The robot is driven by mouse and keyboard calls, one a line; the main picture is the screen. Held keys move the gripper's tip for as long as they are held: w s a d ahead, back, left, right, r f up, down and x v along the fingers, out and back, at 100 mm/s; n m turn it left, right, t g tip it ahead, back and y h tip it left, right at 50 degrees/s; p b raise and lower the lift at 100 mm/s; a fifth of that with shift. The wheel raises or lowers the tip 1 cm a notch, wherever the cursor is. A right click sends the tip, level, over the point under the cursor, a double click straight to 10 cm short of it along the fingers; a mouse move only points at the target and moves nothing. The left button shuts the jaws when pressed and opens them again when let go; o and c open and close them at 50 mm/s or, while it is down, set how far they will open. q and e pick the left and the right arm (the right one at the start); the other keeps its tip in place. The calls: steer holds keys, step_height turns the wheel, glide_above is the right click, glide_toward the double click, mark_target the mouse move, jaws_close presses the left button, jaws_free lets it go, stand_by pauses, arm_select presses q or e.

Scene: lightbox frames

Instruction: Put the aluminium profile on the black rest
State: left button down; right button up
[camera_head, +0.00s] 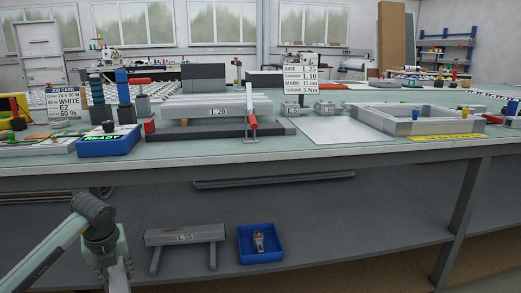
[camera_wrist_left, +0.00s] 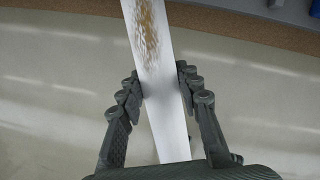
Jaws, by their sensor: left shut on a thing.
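My left gripper (camera_head: 118,278) is at the bottom left in the head view, low in front of the workbench. In the left wrist view its fingers (camera_wrist_left: 160,90) are shut on a long, pale, shiny bar that looks like the aluminium profile (camera_wrist_left: 152,50). The bar runs past the fingers and leaves the picture at the top; its ends are hidden. A long, low, dark block, which looks like the black rest (camera_head: 190,135), lies on the bench in front of grey profiles marked L 20 (camera_head: 190,108). My right gripper is not in view.
A blue READY bin (camera_head: 108,142) stands left of the dark block, a red-handled clamp (camera_head: 253,125) at its right. A grey frame (camera_head: 430,122) is at the right. On the lower shelf are a grey piece marked L 55 (camera_head: 185,235) and a blue tray (camera_head: 245,257).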

arm_select(q)
steer(key=d+r+n+g+h, duration=0.15)
steer(key=d+r+n, duration=0.35)
steer(key=n, duration=0.7)
steer(key=s+d+r+n+g+h, duration=0.1)
steer(key=d+r+n+g, duration=0.15)
steer(key=d+n, duration=0.7)
steer(key=d+r+n+g+h, duration=0.15)
steer(key=d+r+n, duration=0.3)
steer(key=n, duration=0.95)
arm_select(e)
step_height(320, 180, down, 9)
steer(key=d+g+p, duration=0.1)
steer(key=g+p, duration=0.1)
steer(key=p, duration=0.2)
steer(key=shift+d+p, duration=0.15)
steer(key=shift+p, duration=0.25)
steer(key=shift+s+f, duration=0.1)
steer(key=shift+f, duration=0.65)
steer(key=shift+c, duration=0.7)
arm_select(q)
steer(key=s+d+m+y, duration=0.1)
steer(key=s+m+y, duration=0.1)
steer(key=s+m, duration=0.4)
steer(key=shift+s+r+g, duration=0.2)
steer(key=shift+s+g, duration=0.1)
steer(key=shift+g, duration=0.05)
